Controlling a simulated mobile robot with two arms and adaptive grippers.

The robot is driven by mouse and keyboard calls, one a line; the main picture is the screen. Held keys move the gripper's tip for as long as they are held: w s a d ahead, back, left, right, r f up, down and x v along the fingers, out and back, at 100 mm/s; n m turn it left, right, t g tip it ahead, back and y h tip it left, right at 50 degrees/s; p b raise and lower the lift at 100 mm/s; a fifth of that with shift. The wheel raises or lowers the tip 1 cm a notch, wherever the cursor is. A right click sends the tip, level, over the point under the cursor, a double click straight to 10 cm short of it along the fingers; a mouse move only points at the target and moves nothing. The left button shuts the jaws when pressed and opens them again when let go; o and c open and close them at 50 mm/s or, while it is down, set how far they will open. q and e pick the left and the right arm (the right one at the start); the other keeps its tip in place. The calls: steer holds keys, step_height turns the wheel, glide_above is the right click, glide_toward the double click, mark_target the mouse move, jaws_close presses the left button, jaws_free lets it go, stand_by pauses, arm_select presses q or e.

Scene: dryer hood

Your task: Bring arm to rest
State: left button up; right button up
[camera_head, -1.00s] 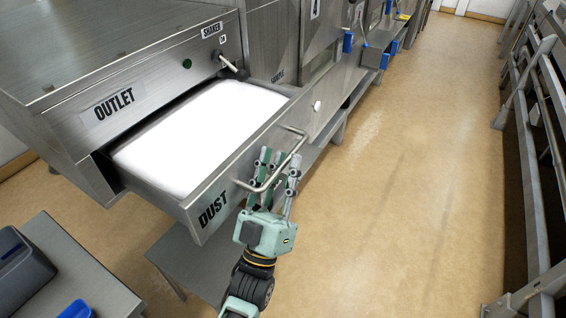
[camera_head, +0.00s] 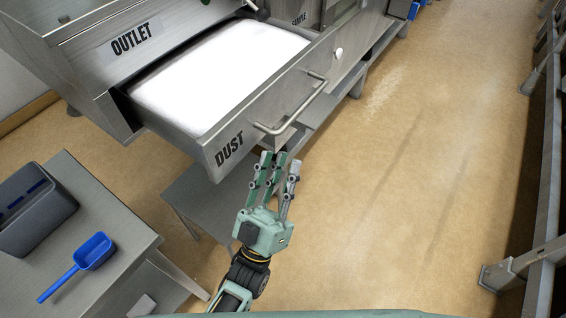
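My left gripper (camera_head: 279,160) is in the lower middle of the head view, with its fingers spread and nothing between them. It is just below the bar handle (camera_head: 291,112) of the dust drawer, and its fingertips look apart from the bar. The metal drawer (camera_head: 262,130), marked DUST, is pulled out and filled with white material (camera_head: 220,75). My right gripper is not in view.
The steel machine (camera_head: 90,65), marked OUTLET, stands above the drawer. A side table (camera_head: 125,225) at lower left holds a blue scoop (camera_head: 93,252) and a grey bin (camera_head: 35,215). Metal railing (camera_head: 548,180) runs along the right. The floor (camera_head: 410,190) between is clear.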

arm_select(q)
steer(key=w+a+f+g+y, duration=0.1)
steer(key=w+f+g+y, duration=0.15)
steer(key=f, duration=0.75)
steer(key=w+f+g+y, duration=0.1)
steer(key=f+g, duration=0.2)
steer(key=f, duration=0.7)
steer(key=s+a+f+m+g+y, duration=0.1)
steer(key=s+a+f+g, duration=0.15)
steer(key=f, duration=0.65)
steer(key=s+a+f+g+y, duration=0.2)
steer(key=a+f+g, duration=0.1)
steer(key=f, duration=0.6)
steer(key=s+a+f+g+y, duration=0.1)
steer(key=s+a+f+g, duration=0.3)
steer(key=s+f, duration=0.45)
steer(key=s+a+f+g+y, duration=0.25)
steer(key=s+a+f, duration=0.4)
steer(key=f, duration=0.35)
steer(key=s+a+f+g, duration=0.2)
steer(key=s+a+f, duration=0.1)
steer(key=s, duration=0.5)
steer(key=s+a+f+g+y, duration=0.1)
steer(key=s+a+f+g, duration=0.1)
steer(key=s, duration=0.7)
steer(key=shift+s+a+f+g, duration=0.15)
steer(key=shift+a+f+g, duration=0.25)
steer(key=shift+a+g, duration=0.6)
